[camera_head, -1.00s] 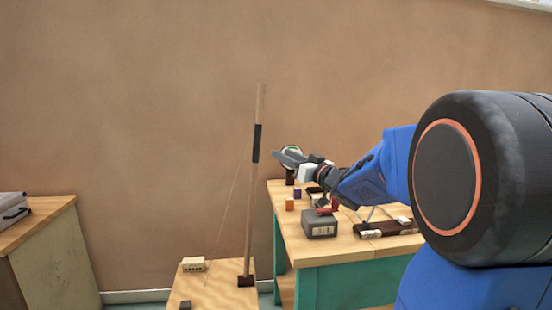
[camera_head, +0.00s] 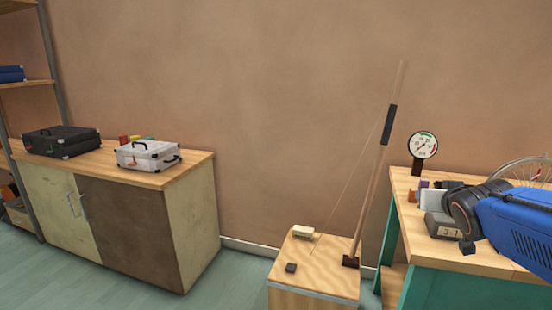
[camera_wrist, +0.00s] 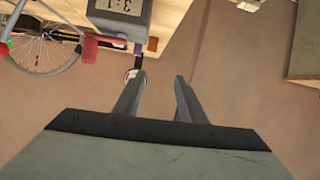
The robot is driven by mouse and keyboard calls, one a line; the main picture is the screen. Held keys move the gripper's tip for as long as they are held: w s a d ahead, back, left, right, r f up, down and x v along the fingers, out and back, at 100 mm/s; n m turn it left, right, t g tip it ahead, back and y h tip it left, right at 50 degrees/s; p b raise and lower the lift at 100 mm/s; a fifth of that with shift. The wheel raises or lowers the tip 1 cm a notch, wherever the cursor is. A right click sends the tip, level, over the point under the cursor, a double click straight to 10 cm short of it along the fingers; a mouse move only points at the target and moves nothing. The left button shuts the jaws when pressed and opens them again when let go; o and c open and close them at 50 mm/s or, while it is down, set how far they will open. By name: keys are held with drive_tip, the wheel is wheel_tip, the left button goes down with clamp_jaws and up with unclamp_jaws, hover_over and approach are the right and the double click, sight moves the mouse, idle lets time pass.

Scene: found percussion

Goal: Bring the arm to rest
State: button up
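My gripper (camera_wrist: 158,82) shows in the wrist view with its two fingers apart and nothing between them. In the head view my blue arm comes in from the right edge, with the wrist above the teal-sided table (camera_head: 455,262). The fingers are hard to make out in the head view. A grey box with a number display (camera_head: 442,226) stands just below the wrist there; it also shows at the top of the wrist view (camera_wrist: 118,18). The fingers appear clear of it.
A round gauge (camera_head: 422,146) stands on the table behind the wrist, near a bicycle wheel (camera_head: 528,172). A tall wooden pole (camera_head: 371,205) rises from a plywood box (camera_head: 312,270). A cabinet (camera_head: 110,225) at left carries a black case (camera_head: 62,142) and a silver case (camera_head: 147,155).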

drive_tip(key=s+a+f+n+g+y, duration=0.1)
drive_tip(key=s+a+f+g, duration=0.3)
drive_tip(key=s, duration=0.7)
drive_tip(key=s+a+f+n+g+y, duration=0.1)
drive_tip(key=s+a+f+g+y, duration=0.1)
drive_tip(key=s+a+f+g, duration=0.2)
drive_tip(key=s+a+f, duration=0.3)
drive_tip(key=s+f, duration=0.3)
drive_tip(key=s, duration=0.2)
drive_tip(key=shift+s+a+f+n, duration=0.25)
drive_tip(key=shift+a+f+n, duration=0.05)
drive_tip(key=shift+a, duration=0.05)
